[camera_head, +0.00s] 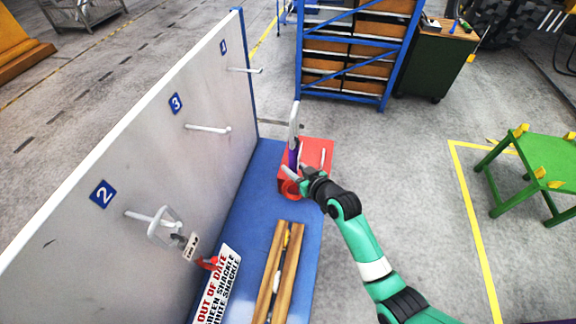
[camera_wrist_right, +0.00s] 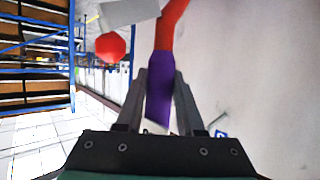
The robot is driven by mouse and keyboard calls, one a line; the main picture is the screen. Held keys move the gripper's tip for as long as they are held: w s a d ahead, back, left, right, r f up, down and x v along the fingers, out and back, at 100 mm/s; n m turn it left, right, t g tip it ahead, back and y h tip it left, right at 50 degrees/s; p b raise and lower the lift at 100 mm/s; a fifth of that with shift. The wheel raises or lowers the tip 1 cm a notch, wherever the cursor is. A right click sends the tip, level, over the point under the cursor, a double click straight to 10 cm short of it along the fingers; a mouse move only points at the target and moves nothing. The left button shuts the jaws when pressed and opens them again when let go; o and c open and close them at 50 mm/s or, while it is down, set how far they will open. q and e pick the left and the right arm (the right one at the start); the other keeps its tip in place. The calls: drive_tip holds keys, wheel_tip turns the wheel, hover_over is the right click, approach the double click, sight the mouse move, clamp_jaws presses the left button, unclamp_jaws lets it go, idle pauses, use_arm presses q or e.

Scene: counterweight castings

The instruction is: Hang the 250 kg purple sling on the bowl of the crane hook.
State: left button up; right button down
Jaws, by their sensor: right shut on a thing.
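My right gripper (camera_head: 302,178) is over the far end of the blue bench, shut on the purple sling (camera_head: 294,155). In the right wrist view the purple band (camera_wrist_right: 159,88) runs between the two fingers (camera_wrist_right: 160,108), with its pale lower end below. A red part (camera_wrist_right: 172,24) meets the band's upper end; I cannot tell whether it touches. A red curved piece (camera_head: 290,189), possibly the crane hook, shows beside the gripper, partly hidden. A grey upright (camera_head: 294,116) rises behind the sling. My left gripper is not in view.
A pale panel (camera_head: 130,125) with numbered pegs stands left; peg 2 (camera_head: 150,218) carries a grey loop and a tag. The blue bench (camera_head: 262,195) holds a red plate (camera_head: 321,148), wooden rails (camera_head: 268,275) and an "OUT OF DATE" sign (camera_head: 219,290).

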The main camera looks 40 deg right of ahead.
drive_tip(key=shift+s+d+r+p, duration=0.2)
drive_tip(key=shift+s+d+p, duration=0.05)
drive_tip(key=shift+s+d, duration=0.4)
drive_tip(key=shift+s+d+r+p, duration=0.2)
drive_tip(key=shift+s+d, duration=0.3)
drive_tip(key=shift+s, duration=0.2)
drive_tip(key=s+d, duration=0.6)
drive_tip(key=s, duration=0.1)
drive_tip(key=shift+s, duration=0.3)
drive_tip(key=shift+d, duration=0.1)
idle(0.6)
